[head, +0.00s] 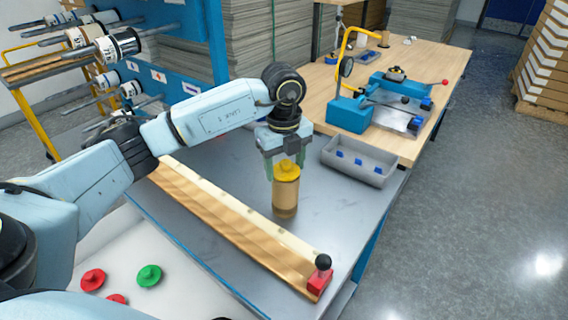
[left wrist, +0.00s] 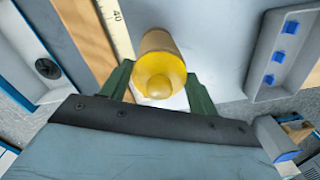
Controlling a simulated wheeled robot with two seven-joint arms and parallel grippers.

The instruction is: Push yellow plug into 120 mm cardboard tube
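The yellow plug (head: 287,168) sits at the top of the upright brown cardboard tube (head: 285,198). The tube stands on the grey metal table top. In the left wrist view, the plug (left wrist: 159,77) faces the camera, its round knob towards me, with the tube (left wrist: 157,40) behind it. My left gripper (head: 285,170) points down over the plug, its green fingers on either side. In the left wrist view, the fingers (left wrist: 159,72) are spread wider than the knob, with narrow gaps beside the plug's rim. How deep the plug sits is unclear. My right gripper is not in view.
A wooden rail with a measuring scale (head: 231,218) lies beside the tube, with a red stop with a black knob (head: 320,274) at its near end. A grey bin (head: 360,162) with blue pieces stands at right. Red (head: 93,279) and green (head: 149,275) plugs lie lower left.

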